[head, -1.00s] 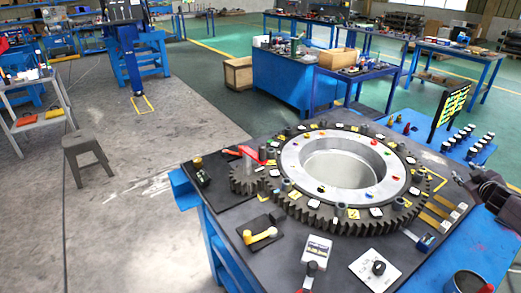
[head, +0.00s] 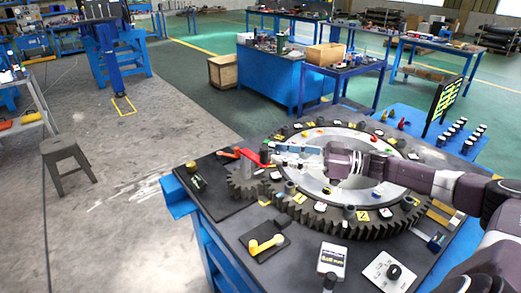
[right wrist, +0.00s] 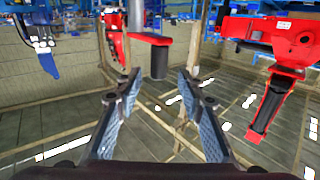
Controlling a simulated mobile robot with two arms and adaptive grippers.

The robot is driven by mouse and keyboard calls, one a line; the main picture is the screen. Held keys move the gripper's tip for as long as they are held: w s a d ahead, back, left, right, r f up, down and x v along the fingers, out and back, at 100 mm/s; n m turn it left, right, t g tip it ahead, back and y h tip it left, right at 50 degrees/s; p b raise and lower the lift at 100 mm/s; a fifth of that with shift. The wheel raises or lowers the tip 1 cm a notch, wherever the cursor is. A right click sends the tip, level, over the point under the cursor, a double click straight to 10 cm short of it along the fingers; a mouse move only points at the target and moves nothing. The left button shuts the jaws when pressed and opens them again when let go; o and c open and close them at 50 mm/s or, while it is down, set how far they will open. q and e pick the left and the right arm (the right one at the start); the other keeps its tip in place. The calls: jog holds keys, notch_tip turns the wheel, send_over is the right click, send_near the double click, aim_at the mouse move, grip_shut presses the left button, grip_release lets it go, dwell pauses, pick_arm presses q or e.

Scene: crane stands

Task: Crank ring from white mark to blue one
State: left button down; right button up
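The large toothed ring (head: 345,226) lies flat on the dark workbench top, around a pale metal hub with coloured dots. Black, white and yellow tags sit on the ring. The small gear at its left carries a red crank (head: 250,155). My right gripper (head: 275,153) reaches across the ring from the right, its fingertips close to the crank. In the right wrist view its fingers (right wrist: 157,86) are open with a gap between them. A red arm with a dark grey post (right wrist: 158,62) shows beyond the gap, seemingly apart from the fingers. I cannot single out the white and blue marks. My left gripper is not in view.
A yellow handle (head: 266,244) on a black plate, a white box (head: 332,259) and a white dial plate (head: 385,271) lie at the bench front. A dark upright board (head: 447,97) and several small cylinders stand at the right. A grey stool (head: 62,155) stands on open floor at left.

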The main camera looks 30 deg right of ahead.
aim_at(264, 151)
jog(key=p+x, duration=0.1)
jog(key=x, duration=0.4)
jog(key=shift+w+a, duration=0.15)
jog(key=shift+w, duration=0.2)
jog(key=shift+f, duration=0.1)
jog(key=shift+c, duration=0.4)
grip_shut()
